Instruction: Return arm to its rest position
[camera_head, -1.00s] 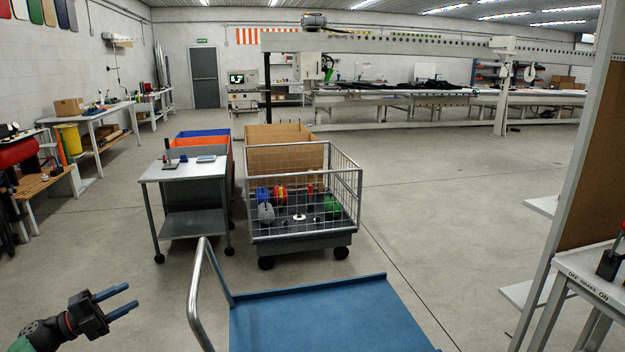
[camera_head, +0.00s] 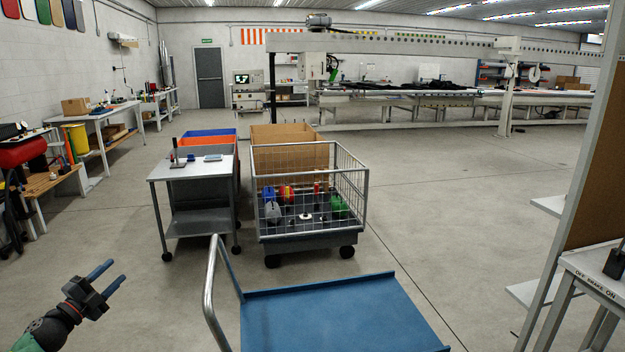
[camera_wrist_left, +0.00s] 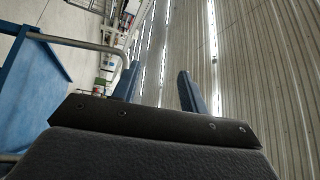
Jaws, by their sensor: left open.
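My left gripper (camera_head: 112,277) is at the lower left of the head view, over bare floor and apart from everything around it. Its two blue fingers are spread, with nothing between them, and point up and to the right. In the left wrist view the same open fingers (camera_wrist_left: 157,88) show empty. My right gripper is in neither view.
A blue platform cart (camera_head: 340,315) with a grey handle (camera_head: 211,290) stands right of my left gripper. Beyond it are a wire-sided cart (camera_head: 310,238) holding several items and a small grey table (camera_head: 192,170). A white bench (camera_head: 590,265) stands at right. Open floor lies between.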

